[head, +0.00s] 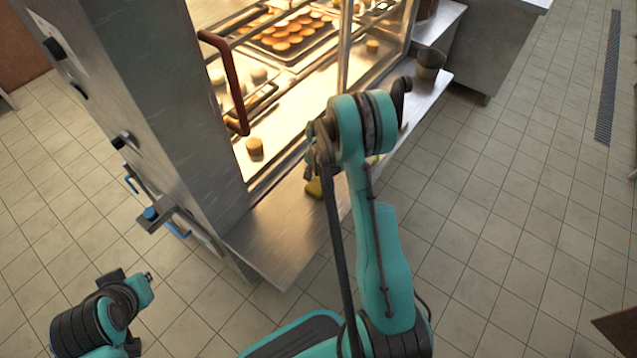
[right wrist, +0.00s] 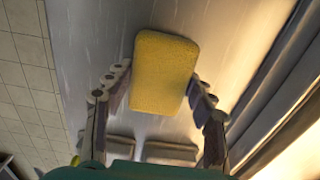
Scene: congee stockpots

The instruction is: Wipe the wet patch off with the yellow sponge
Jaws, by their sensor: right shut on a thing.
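The yellow sponge (head: 314,188) is low over the steel ledge (head: 272,238) in front of the lit glass cabinet, partly hidden behind my right arm. In the right wrist view the sponge (right wrist: 165,62) sits between the two fingers of my right gripper (right wrist: 158,77), which is shut on it. The steel surface (right wrist: 95,30) lies behind it; I cannot tell whether the sponge touches it. No wet patch can be made out; my arm and the sponge cover part of the ledge.
The cabinet holds trays of buns (head: 285,36) and a small tan cup (head: 254,148). Its dark red handle (head: 228,85) sticks out near my right arm. A dark metal cup (head: 430,64) stands at the ledge's far end.

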